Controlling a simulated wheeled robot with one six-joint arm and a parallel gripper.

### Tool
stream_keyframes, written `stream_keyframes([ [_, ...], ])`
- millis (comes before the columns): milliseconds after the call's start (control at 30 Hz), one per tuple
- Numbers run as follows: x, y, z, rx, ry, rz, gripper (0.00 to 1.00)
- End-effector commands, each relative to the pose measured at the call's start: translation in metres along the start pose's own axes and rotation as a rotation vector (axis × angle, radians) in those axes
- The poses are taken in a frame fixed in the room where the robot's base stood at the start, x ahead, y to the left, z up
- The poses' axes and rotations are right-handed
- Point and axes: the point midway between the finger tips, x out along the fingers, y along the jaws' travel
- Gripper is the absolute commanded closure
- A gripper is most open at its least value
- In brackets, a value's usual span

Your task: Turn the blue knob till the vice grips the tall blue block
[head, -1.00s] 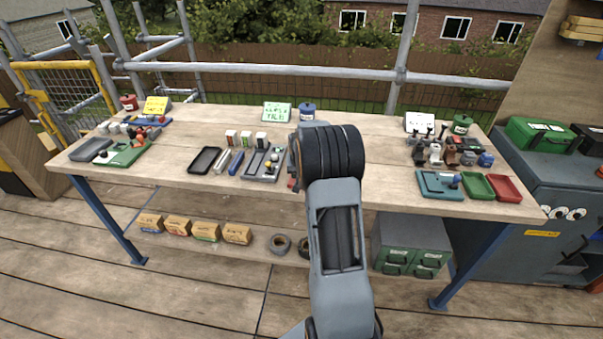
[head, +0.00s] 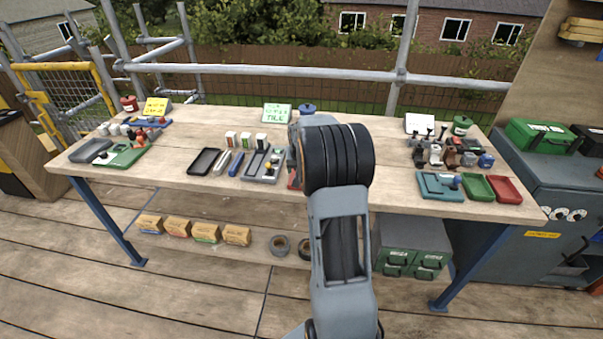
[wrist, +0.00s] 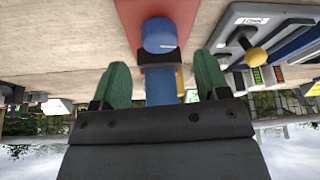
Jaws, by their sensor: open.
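A red vice base (wrist: 182,18) shows at the top of the wrist view, which looks upside down. A round blue knob (wrist: 160,36) sits on it. A dark piece, perhaps a jaw, is just beyond the knob. A blue upright shape (wrist: 160,88), likely the tall blue block, stands behind it; its far end is hidden by my gripper. My gripper (wrist: 163,80) is open, its green fingers apart on either side of the blue shape, with the knob ahead between them. In the head view only a red sliver of the vice (head: 293,181) shows; my arm hides the rest.
A grey fixture with a yellow-balled lever (wrist: 256,55) lies close beside the vice; the head view shows it too (head: 262,165). A black tray (head: 204,161) is further left. A teal fixture (head: 438,186) and a green tray (head: 477,188) are at right.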

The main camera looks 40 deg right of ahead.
Motion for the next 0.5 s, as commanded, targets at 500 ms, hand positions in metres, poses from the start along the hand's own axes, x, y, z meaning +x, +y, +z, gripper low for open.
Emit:
stream_keyframes([
  [500,-0.084,0.000,0.000,0.001,0.000,0.000,0.32],
])
